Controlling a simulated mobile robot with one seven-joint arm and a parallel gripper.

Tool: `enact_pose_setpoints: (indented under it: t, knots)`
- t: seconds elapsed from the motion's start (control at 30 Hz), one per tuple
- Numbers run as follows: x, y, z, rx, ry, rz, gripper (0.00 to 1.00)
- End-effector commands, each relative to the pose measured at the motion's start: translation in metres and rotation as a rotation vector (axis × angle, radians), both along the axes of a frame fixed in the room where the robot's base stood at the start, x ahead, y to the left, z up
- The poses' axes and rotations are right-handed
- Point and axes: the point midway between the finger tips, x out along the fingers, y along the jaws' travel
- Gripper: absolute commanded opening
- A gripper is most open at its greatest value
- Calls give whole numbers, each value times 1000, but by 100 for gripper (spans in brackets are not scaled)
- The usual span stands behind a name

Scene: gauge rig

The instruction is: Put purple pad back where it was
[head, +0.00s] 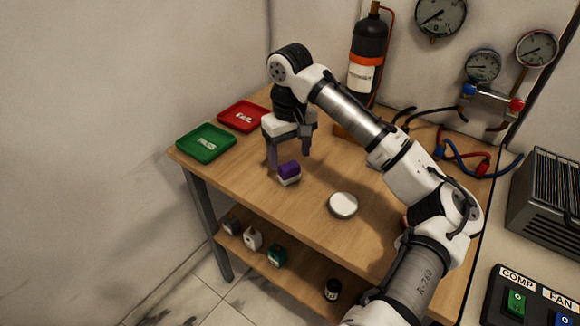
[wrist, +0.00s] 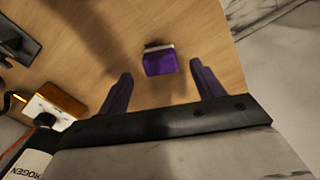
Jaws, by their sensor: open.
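The purple pad (head: 289,170) sits on the wooden table, with a white part showing beneath it in the head view. It also shows in the wrist view (wrist: 160,63), near the top centre, with a pale strip along its far edge. My gripper (head: 289,160) is open and points down over the table close to the pad. In the wrist view my gripper (wrist: 160,78) has its two dark purple fingers spread, one to each side of the pad's line. Nothing is held between them. I cannot tell the exact height of the fingertips above the table.
A green tray (head: 184,147) and a red tray (head: 262,112) lie at the table's left end. A round silver disc (head: 343,205) lies right of the pad. A black cylinder (head: 367,52) stands behind. Several small items sit on the lower shelf (head: 300,280).

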Motion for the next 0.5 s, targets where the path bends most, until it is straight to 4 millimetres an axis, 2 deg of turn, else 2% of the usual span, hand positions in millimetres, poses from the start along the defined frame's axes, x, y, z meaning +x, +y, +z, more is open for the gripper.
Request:
enact_pose_setpoints:
  t: [0.1, 0.2, 0.33, 0.5]
  knots:
    - [1, 0, 27, -2, -3, 0, 67]
    - [0, 0, 45, -3, -2, 0, 67]
    - [0, 0, 59, -3, -2, 0, 67]
    - [0, 0, 65, 0, 0, 1, 67]
